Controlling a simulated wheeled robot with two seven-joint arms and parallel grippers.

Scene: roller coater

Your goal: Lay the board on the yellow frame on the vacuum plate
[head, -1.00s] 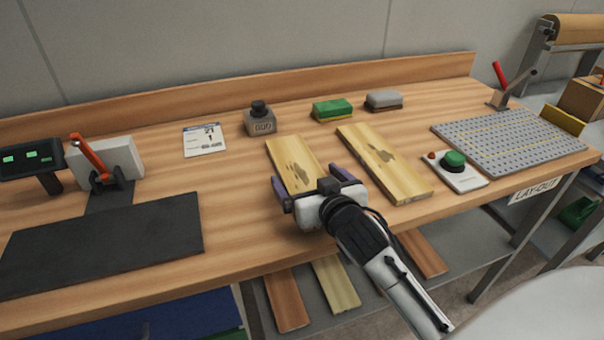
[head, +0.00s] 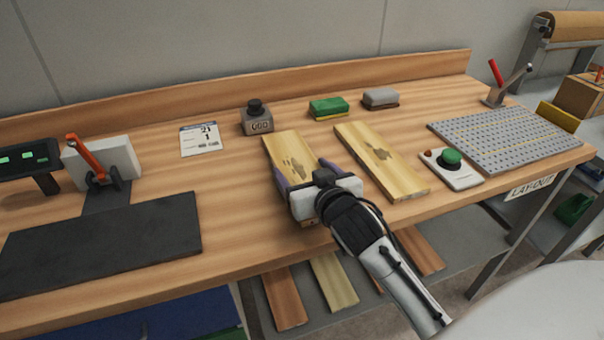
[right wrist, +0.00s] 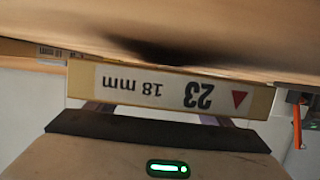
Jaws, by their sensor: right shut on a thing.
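Two pale boards with dark knots lie on the bench in the head view. My right gripper (head: 307,174) is shut on the near end of the left board (head: 290,152), with a finger on each side. The right wrist view shows this board's end label (right wrist: 165,88), upside down, reading 23 and 18 mm with a red triangle. The right board (head: 382,160) lies free beside it. The grey perforated vacuum plate (head: 500,140) is at the right end of the bench, bare, with faint yellow lines on it. My left gripper is out of view.
A control box with a green button (head: 450,166) stands between the right board and the plate. A red-handled lever (head: 497,85) is behind the plate. A weight (head: 256,120), a green block (head: 328,107) and a grey block (head: 380,98) stand behind the boards.

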